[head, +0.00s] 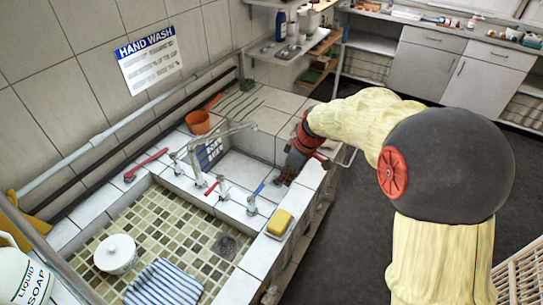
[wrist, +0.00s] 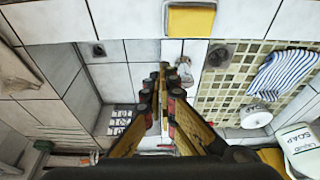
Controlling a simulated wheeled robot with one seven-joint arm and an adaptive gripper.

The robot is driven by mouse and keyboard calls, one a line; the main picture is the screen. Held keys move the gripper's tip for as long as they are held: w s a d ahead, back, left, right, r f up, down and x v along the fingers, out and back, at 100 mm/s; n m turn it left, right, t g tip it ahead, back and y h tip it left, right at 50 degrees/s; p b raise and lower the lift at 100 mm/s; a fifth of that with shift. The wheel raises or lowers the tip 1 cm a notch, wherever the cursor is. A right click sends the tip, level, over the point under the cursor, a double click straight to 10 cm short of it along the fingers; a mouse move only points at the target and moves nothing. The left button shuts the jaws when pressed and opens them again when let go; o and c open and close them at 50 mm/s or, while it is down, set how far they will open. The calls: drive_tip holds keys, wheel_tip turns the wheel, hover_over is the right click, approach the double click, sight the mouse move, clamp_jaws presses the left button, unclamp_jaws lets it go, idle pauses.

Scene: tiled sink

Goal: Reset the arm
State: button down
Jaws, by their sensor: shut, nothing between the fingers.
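My gripper (head: 285,178) hangs over the right end of the tiled far basin (head: 245,173), beside the faucet divider. It also shows in the wrist view (wrist: 163,70), where its two fingers are together with nothing between them. My arm bends across the right of the head view, with cream-coloured links and a dark rounded joint. How far the fingertips are above the tiles I cannot tell.
A yellow sponge (head: 280,222) lies on the front ledge. Open floor (head: 345,220) lies to the right.

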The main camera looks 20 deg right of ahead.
drive_tip(key=s+r+m+t+h, duration=0.1)
drive_tip(key=s+r+m, duration=0.3)
drive_tip(key=s+r, duration=0.4)
drive_tip(key=s+a+r+m+t+h, duration=0.1)
drive_tip(key=s+r+m, duration=0.4)
drive_tip(key=s, duration=1.3)
wheel_tip(320, 180, up, 3)
drive_tip(key=shift+r+t, duration=0.1)
drive_tip(key=shift+t, duration=0.5)
drive_tip(key=shift+s+a, duration=0.1)
